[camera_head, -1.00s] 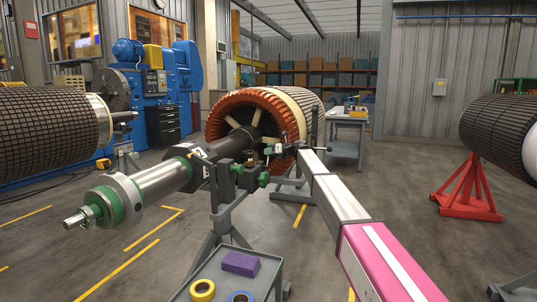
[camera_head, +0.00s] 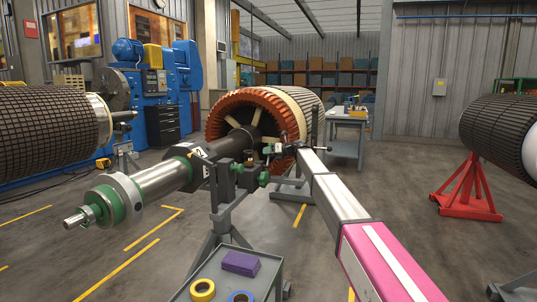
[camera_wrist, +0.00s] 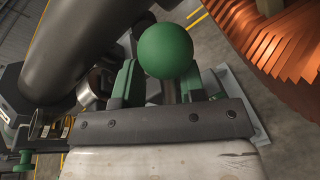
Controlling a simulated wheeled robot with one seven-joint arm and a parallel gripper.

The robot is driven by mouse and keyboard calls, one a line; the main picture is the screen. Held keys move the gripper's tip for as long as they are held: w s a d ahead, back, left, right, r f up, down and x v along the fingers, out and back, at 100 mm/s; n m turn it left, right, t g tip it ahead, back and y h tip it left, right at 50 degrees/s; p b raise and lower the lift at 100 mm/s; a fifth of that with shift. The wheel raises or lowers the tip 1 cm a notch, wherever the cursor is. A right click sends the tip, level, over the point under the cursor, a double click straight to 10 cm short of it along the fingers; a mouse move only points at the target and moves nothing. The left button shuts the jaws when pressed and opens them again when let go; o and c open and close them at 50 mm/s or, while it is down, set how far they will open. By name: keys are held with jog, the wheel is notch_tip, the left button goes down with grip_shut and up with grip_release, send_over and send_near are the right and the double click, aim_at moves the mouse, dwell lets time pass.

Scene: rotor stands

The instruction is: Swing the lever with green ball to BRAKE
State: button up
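The lever's green ball (camera_wrist: 165,50) is large and close in the wrist view, in front of my gripper (camera_wrist: 168,82). A grey stalk shows just below the ball. My gripper's green fingers stand apart, one on each side below the ball, and seem open. Contact between fingers and ball cannot be made out. In the head view, my gripper (camera_head: 267,150) is at the stand beside the shaft, and the ball is too small to tell from the other green parts. No BRAKE marking is readable.
A steel shaft (camera_head: 160,180) with green rings runs to the copper-wound rotor (camera_head: 240,110). A grey trolley (camera_head: 262,283) with a purple block (camera_head: 240,263) and tape rolls stands in front. A red stand (camera_head: 468,190) is at right. Open floor lies right of my arm.

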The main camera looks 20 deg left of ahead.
jog(key=v, duration=1)
jog(key=shift+d, duration=0.4)
jog(key=shift+s, duration=0.15)
jog(key=s+d+f+n+h, duration=0.3)
jog(key=s+d+f+n, duration=0.1)
jog(key=s+d+f, duration=0.4)
jog(key=s+d+f+n+h, duration=0.2)
jog(key=s+d+f+n, duration=0.35)
jog(key=f, duration=0.55)
jog(key=s+d+f+n+h, duration=0.2)
jog(key=s+d+f+h, duration=0.1)
jog(key=s+d+f, duration=0.5)
jog(key=s+d+f+n+g+h, duration=0.1)
jog(key=s+d+f+n+h, duration=0.1)
jog(key=s+d+f+n, duration=0.2)
jog(key=s+d+f+n+h, duration=0.2)
jog(key=s+d+f+n, duration=0.3)
jog(key=s+d, duration=0.6)
jog(key=s+d+f+n+g+h, duration=0.1)
jog(key=s+d+f+n+h, duration=0.2)
jog(key=s, duration=0.8)
jog(key=d+f+n, duration=0.2)
jog(key=d+f, duration=0.1)
jog(key=d, duration=0.1)
jog(key=shift+s+g, duration=0.3)
jog(key=shift+s, duration=0.1)
jog(key=shift+d, duration=0.15)
